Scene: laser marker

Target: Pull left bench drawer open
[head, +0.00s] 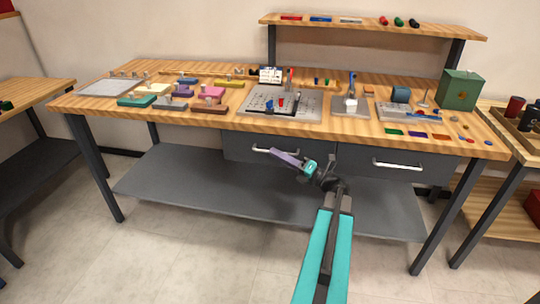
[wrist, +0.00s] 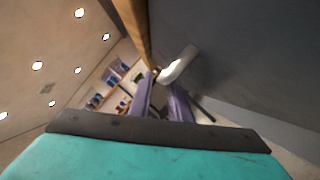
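The left bench drawer (head: 238,146) is a dark grey front under the wooden bench top, and it looks closed. Its pale bar handle (head: 262,150) runs across the front; in the wrist view the handle (wrist: 180,63) shows as a white curved bar against the grey drawer face (wrist: 245,60). My gripper (head: 277,153) has purple fingers that reach to the handle's right part. In the wrist view the gripper (wrist: 161,90) has its fingers apart, with the handle at their tips. I cannot tell whether they touch it or straddle it.
The right drawer (head: 400,172) has a similar handle and looks closed. A grey lower shelf (head: 190,185) runs beneath the drawers. The bench top (head: 235,122) overhangs them and carries small parts and fixtures. The floor in front (head: 190,250) is clear.

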